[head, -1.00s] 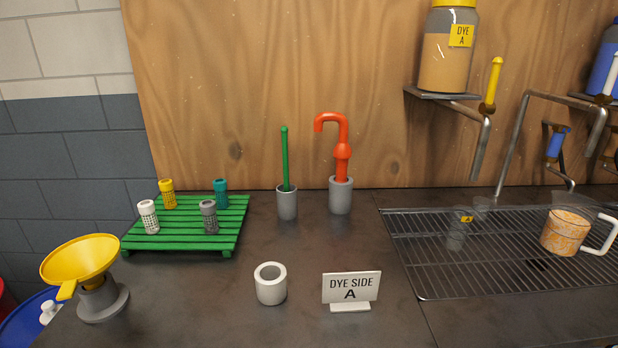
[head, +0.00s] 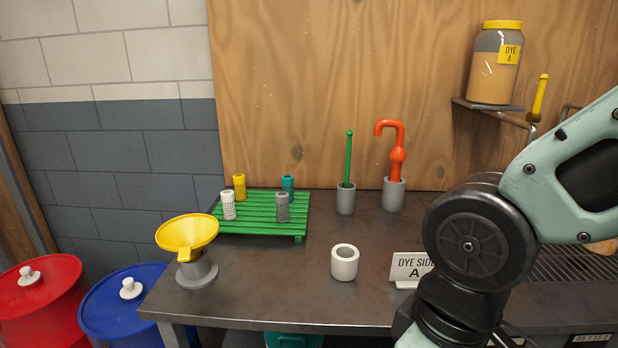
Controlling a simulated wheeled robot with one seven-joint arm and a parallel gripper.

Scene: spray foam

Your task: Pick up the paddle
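A thin green rod (head: 348,160) stands upright in a grey cylindrical holder (head: 346,199) at the back of the dark table. It looks like the handle of the paddle; its lower end is hidden inside the holder. My arm fills the right side of the head view, with its dark joint to the right of the holder in the picture. My gripper itself does not show.
An orange hooked tool (head: 397,155) stands in a second grey holder just right. A green rack (head: 255,226) with several shakers, a yellow funnel (head: 187,233), a white cup (head: 344,262) and a sign (head: 408,266) share the table (head: 270,288). Red (head: 40,305) and blue (head: 120,310) drums stand left.

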